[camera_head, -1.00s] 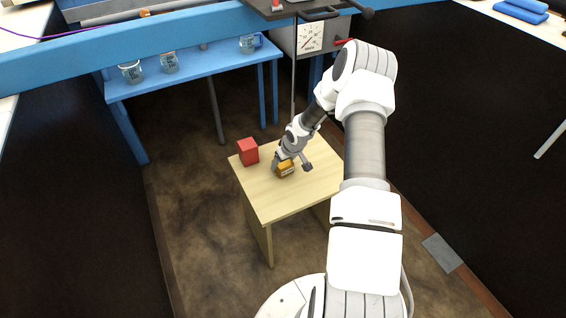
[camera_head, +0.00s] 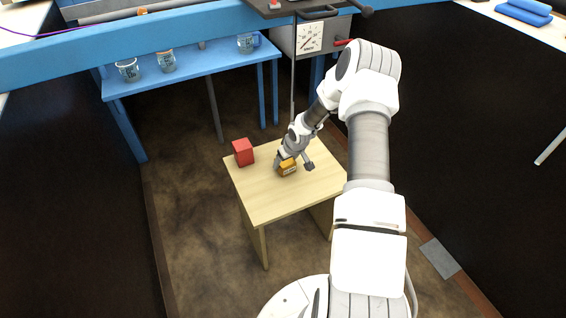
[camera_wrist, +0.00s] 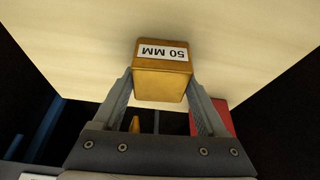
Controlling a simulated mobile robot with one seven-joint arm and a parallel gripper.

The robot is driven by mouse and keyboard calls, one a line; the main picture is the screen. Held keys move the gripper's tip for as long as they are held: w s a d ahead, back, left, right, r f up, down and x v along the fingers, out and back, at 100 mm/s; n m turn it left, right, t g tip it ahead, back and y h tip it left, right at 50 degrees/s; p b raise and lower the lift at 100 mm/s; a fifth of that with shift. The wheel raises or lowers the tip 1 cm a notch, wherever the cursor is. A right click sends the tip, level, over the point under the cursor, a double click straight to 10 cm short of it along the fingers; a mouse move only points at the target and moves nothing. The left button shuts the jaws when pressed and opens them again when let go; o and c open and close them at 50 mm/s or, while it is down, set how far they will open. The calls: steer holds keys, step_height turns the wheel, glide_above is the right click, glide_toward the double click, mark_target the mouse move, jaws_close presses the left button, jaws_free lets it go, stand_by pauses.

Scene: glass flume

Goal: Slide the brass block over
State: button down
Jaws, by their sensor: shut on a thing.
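The brass block (camera_head: 287,168) is a small golden cube with a white "50 MM" label, on the pale wooden table (camera_head: 275,198). In the wrist view the brass block (camera_wrist: 161,80) sits between the two fingertips, its label upside down in the picture. My gripper (camera_head: 286,162) reaches down to the block from above, and in the wrist view my gripper (camera_wrist: 161,92) has a finger on each side of it. I cannot tell whether the block touches the table top.
A red block (camera_head: 243,152) stands near the table's back left corner, left of my gripper. It shows partly behind a finger in the wrist view (camera_wrist: 222,113). A blue bench (camera_head: 190,70) with glass beakers stands behind. The table's front half is clear.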

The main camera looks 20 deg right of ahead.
jaws_free()
steer(key=shift+d+r, duration=0.1)
steer(key=shift+d, duration=0.5)
steer(key=a+p+v, duration=0.1)
steer(key=p+v, duration=0.5)
steer(key=v, duration=1.1)
steer(key=shift+r, duration=0.15)
steer(key=s+a+r+h, duration=0.15)
steer(key=s+r, duration=0.25)
steer(key=r, duration=0.5)
steer(key=s+a+r+h, duration=0.1)
steer(key=s+a+r, duration=0.15)
steer(key=r, duration=0.65)
steer(key=s+a+r+h, duration=0.1)
steer(key=s+r, duration=0.4)
steer(key=r, duration=0.4)
steer(key=s+a+r+m+t+y, duration=0.1)
steer(key=s+a+r, duration=0.2)
steer(key=s+a, duration=0.4)
steer(key=s+a+r+m+y, duration=0.15)
steer(key=s+a, duration=0.25)
steer(key=s, duration=0.5)
step_height(320, 180, up, 20)
steer(key=p, duration=1.9)
steer(key=shift+a+f+n, duration=0.15)
steer(key=shift+a+n, duration=0.15)
steer(key=shift+n, duration=0.15)
